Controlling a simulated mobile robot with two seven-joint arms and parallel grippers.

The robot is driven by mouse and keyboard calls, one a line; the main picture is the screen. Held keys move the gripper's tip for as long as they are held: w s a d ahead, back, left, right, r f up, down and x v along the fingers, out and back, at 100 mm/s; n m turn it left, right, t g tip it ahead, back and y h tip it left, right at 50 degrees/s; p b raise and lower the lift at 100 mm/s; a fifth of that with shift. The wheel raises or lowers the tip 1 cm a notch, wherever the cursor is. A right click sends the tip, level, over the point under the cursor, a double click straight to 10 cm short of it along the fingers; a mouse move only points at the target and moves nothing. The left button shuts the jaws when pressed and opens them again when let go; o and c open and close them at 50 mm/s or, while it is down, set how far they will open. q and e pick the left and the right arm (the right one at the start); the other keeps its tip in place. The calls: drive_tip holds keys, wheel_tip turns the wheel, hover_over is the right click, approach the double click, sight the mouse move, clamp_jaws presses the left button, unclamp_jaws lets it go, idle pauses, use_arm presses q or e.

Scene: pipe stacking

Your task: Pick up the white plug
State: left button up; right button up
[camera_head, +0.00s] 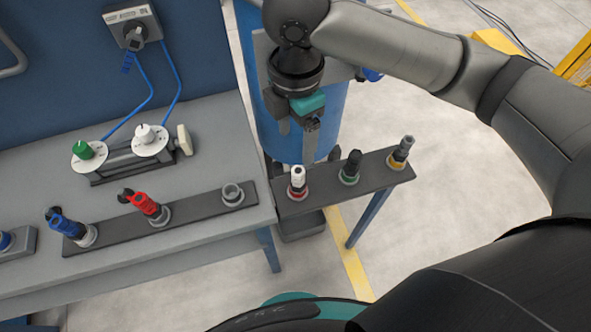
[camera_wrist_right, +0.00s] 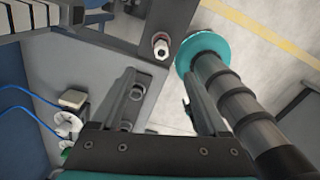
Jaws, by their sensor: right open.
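The white plug (camera_head: 297,176) stands upright in a socket at the left end of the small dark shelf. It also shows in the right wrist view (camera_wrist_right: 161,49), seen from above, beyond my fingertips. My right gripper (camera_head: 298,138) hangs above and behind the plug in the head view, pointing down. In the right wrist view (camera_wrist_right: 163,88) its two fingers are spread with nothing held between them. The gripper is apart from the plug. My left gripper is out of view.
A black-and-green plug (camera_head: 350,168) and a grey-and-yellow plug (camera_head: 402,152) share the shelf (camera_head: 324,187). A red plug (camera_head: 149,206), a blue plug (camera_head: 66,224) and an empty socket (camera_head: 232,193) are on the bench strip. A blue column stands behind the shelf.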

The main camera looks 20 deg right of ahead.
sight(298, 179)
wheel_tip(298, 179, down, 8)
drive_tip(key=shift+s+f+b, duration=0.15)
drive_tip(key=shift+f+b, duration=0.05)
drive_tip(key=shift+b, duration=1)
drive_tip(key=shift+d+f+b, duration=0.15)
drive_tip(key=shift+f+b, duration=0.95)
drive_tip(key=shift+f, duration=2.05)
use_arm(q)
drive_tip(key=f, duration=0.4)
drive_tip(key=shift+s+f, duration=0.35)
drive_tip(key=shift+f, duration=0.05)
use_arm(e)
drive_tip(key=shift+r, duration=0.1)
clamp_jaws()
